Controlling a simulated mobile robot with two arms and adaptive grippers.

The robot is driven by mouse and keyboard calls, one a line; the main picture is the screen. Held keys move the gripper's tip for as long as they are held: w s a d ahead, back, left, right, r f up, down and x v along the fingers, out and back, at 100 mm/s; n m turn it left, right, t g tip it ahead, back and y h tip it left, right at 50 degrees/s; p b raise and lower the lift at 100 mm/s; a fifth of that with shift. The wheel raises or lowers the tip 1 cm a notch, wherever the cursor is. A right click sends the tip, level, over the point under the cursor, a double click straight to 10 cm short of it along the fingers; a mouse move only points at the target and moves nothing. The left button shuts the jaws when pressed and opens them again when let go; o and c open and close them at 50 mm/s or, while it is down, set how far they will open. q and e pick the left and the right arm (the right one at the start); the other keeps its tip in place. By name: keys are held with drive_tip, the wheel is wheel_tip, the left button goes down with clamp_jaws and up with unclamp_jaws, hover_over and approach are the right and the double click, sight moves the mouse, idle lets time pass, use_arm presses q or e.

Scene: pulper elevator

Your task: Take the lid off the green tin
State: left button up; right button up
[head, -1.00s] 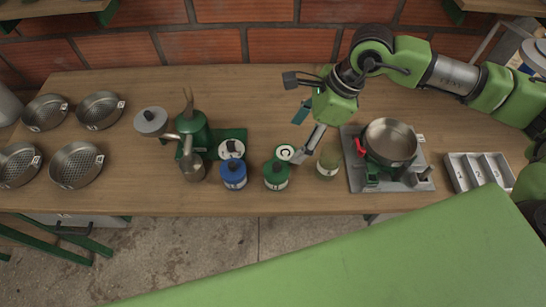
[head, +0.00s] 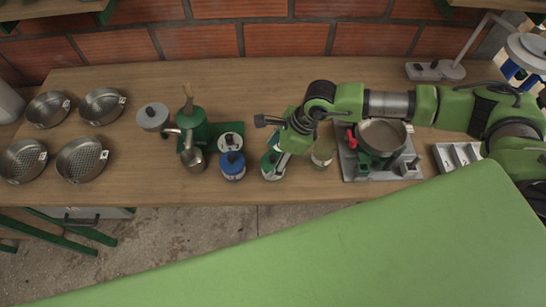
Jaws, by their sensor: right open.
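The green tin (head: 267,161) stands on the wooden bench, right of a blue tin (head: 232,168). My right gripper (head: 276,172) comes in from the upper right and points down over the green tin. It is open. The gripper and wrist cover much of the tin's top and right side, so the lid is mostly hidden. I cannot tell whether the fingers touch it. My left gripper is not in view.
A pale jar (head: 322,156) stands close right of the gripper. A burner with a pan (head: 382,136) is under my right forearm. A green pulper (head: 193,127) and several sieves (head: 82,160) are at the left. The front middle bench strip (head: 275,190) is clear.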

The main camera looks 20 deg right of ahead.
drive_tip(key=c, duration=1)
drive_tip(key=shift+o, duration=0.2)
